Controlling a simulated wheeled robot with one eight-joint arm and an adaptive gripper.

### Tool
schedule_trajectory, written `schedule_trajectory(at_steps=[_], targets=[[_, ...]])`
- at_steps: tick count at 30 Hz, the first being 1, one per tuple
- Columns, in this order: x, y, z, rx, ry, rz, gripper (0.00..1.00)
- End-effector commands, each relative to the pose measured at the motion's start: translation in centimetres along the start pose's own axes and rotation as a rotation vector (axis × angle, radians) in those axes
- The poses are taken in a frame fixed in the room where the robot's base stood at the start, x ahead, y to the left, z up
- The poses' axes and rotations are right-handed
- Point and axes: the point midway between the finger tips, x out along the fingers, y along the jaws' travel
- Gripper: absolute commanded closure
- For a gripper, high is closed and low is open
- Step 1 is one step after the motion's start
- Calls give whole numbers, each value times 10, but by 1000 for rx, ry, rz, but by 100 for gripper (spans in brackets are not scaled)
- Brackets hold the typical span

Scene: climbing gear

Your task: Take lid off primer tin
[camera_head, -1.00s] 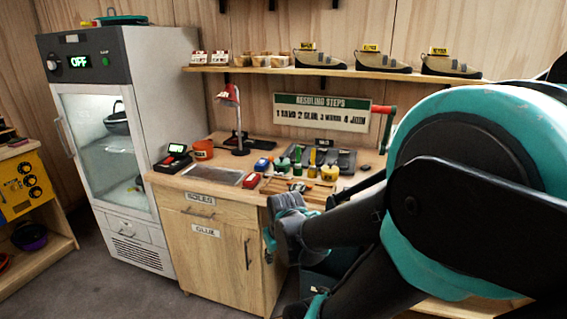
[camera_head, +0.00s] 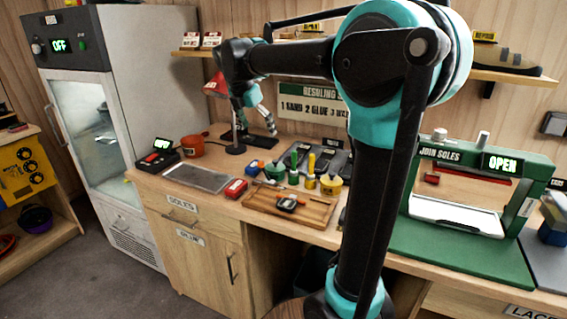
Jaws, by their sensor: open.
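My gripper (camera_head: 257,127) is open and empty. It points down above the back of the bench, behind and above the green pot, and touches none of the tins.
A wooden tray (camera_head: 310,212) holding a small device lies at the bench front. A green press (camera_head: 470,255) reading OPEN stands right. A shelf (camera_head: 500,73) runs above.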

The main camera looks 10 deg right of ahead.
Motion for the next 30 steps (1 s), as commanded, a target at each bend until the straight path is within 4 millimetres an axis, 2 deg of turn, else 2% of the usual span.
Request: schedule_trajectory(at_steps=[2, 5, 18, 30], targets=[[2, 2, 1, -20, -2, -2, 9], [16, 2, 1, -22, -3, -2, 9], [101, 1, 1, -18, -2, -2, 9], [136, -1, 1, -17, -2, -2, 9]])
